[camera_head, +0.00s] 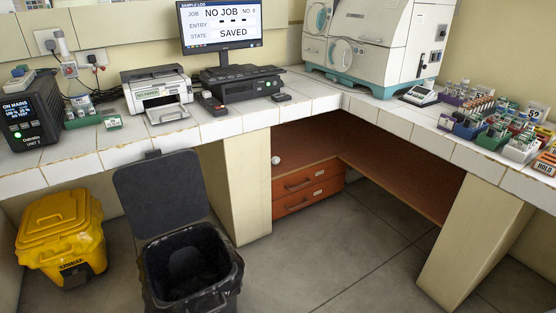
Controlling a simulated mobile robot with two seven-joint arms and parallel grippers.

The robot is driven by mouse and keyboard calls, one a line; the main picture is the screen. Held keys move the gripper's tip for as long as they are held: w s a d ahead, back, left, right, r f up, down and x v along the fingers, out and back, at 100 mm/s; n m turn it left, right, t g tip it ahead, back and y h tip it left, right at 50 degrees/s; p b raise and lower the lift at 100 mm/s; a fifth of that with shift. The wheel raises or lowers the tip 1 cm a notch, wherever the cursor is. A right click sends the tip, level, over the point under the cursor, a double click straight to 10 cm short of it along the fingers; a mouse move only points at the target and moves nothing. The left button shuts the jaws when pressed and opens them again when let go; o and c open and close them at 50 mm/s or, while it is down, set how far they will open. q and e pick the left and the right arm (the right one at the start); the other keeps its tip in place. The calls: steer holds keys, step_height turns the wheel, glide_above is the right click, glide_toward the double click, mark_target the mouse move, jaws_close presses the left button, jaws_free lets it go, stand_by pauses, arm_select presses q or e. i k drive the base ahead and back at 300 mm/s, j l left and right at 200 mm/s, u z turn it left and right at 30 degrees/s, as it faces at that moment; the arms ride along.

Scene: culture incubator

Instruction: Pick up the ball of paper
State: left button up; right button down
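A small, pale, roundish thing that looks like the ball of paper (276,160) lies under the counter, at the left end of the brown surface above the orange drawers. It is too small to make out its creases. It sits close to the right side of the cream counter support. Neither of my grippers is in view.
An open black bin (190,272) with its lid up stands in front of the counter, beside a closed yellow container (62,232). An orange drawer unit (308,190) and a cream support (242,190) bound the space under the tiled counter (240,119). Grey floor (350,250) is clear right of the bin.

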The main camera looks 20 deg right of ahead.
mark_target(276, 160)
steer(key=i+l+z, duration=0.25)
steer(key=i+l, duration=2.4)
steer(key=i, duration=0.25)
steer(key=i+l, duration=0.15)
steer(key=i, duration=0.25)
